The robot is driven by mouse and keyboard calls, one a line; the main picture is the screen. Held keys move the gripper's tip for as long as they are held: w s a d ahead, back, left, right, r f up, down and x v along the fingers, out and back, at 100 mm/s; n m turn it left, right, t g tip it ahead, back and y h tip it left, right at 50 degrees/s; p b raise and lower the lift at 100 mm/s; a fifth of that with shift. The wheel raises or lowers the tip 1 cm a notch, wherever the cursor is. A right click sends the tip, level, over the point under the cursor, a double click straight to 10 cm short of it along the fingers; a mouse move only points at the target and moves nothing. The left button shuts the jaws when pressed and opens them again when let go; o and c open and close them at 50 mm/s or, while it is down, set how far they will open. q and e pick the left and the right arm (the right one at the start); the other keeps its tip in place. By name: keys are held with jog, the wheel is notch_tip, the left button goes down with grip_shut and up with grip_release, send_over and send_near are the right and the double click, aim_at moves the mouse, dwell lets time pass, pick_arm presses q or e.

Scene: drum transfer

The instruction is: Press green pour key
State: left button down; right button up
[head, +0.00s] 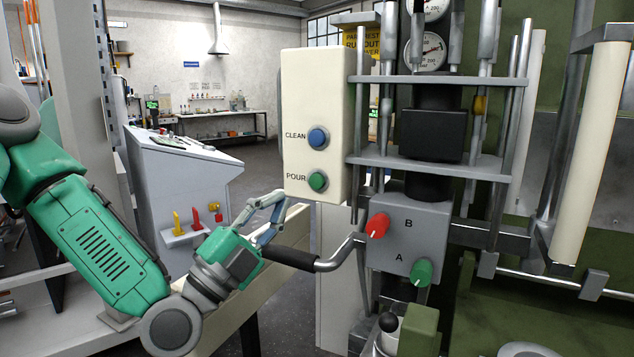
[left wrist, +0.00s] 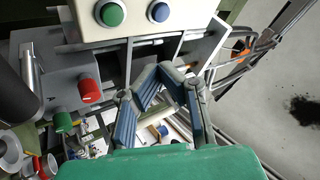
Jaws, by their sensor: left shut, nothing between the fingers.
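The green POUR key (head: 317,181) is a round button on the lower part of the cream control box (head: 303,85). The blue CLEAN key (head: 318,138) is above it. In the left wrist view the green key (left wrist: 112,14) and blue key (left wrist: 160,12) are at the top edge. My left gripper (head: 282,199) is shut and empty, below and left of the green key in the head view, apart from it. Its fingers (left wrist: 159,70) meet at the tips in the left wrist view. The key is fully visible. My right gripper is not in view.
A black-gripped handle (head: 290,257) sticks out just below my left gripper. A grey block with a red knob B (head: 377,225) and green knob A (head: 421,272) is to the right. A grey console (head: 190,185) stands behind my left arm.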

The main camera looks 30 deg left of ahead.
aim_at(316, 181)
pick_arm(q)
jog(key=w+b, duration=0.1)
jog(key=w, duration=0.7)
jog(key=shift+w+a, duration=0.15)
jog(key=shift+w, duration=0.25)
jog(key=shift+d, duration=0.2)
jog(key=shift+a, duration=0.15)
jog(key=shift+w, duration=0.1)
dwell(0.8)
jog(key=shift+w+r, duration=0.1)
jog(key=shift+w, duration=0.2)
